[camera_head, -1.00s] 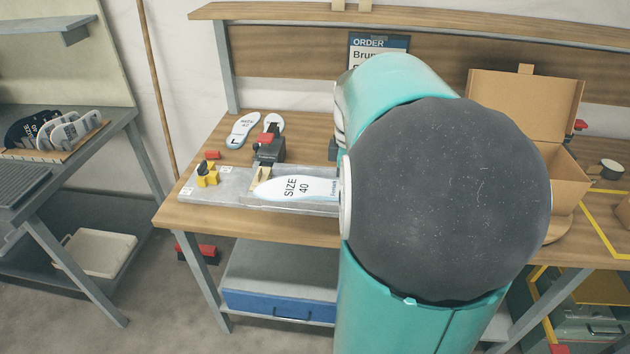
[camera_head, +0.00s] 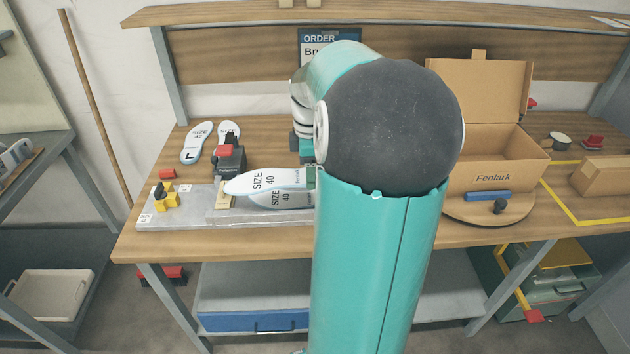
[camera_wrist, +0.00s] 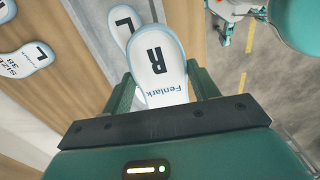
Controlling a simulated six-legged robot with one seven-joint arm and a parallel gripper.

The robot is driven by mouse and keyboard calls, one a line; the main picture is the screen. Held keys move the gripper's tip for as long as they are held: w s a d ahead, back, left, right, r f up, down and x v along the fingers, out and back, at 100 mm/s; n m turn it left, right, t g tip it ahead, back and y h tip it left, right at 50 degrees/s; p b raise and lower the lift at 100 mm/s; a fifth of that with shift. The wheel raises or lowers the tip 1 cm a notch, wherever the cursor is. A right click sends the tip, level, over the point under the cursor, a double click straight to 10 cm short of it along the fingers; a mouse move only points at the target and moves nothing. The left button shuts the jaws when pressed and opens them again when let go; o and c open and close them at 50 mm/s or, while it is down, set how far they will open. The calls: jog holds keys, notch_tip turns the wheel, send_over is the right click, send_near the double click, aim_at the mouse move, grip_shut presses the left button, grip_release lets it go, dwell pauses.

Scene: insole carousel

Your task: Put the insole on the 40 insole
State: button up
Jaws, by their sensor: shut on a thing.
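A white insole marked SIZE 40 (camera_head: 262,181) is held level by its heel end in my gripper (camera_wrist: 163,85). In the wrist view this lower insole (camera_wrist: 121,20) shows an L and is partly covered by the held one. The held insole overlaps it in view; the gap between them cannot be judged. My arm hides the plate's right end.
Two other insoles lie behind: one marked L (camera_head: 196,143) and one partly hidden (camera_head: 229,129) by a black-and-red clamp (camera_head: 231,161). A yellow clamp (camera_head: 166,198) stands on the plate's left. An open Fenlark box (camera_head: 492,160) sits on a round turntable (camera_head: 470,214) at right.

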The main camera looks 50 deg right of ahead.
jog(key=d+f, duration=0.2)
jog(key=w+d+f, duration=0.1)
jog(key=d+f, duration=0.2)
jog(key=d, duration=0.1)
jog(key=shift+w+f, duration=0.3)
jog(key=shift+f, duration=0.1)
jog(key=shift+w+d+f, duration=0.25)
jog(key=shift+f, duration=0.25)
jog(key=shift+d+f, duration=0.1)
jog(key=shift+f, duration=1.4)
jog(key=shift+f, duration=0.4)
jog(key=shift+f, duration=0.2)
jog(key=o, duration=1)
jog(key=shift+c, duration=0.2)
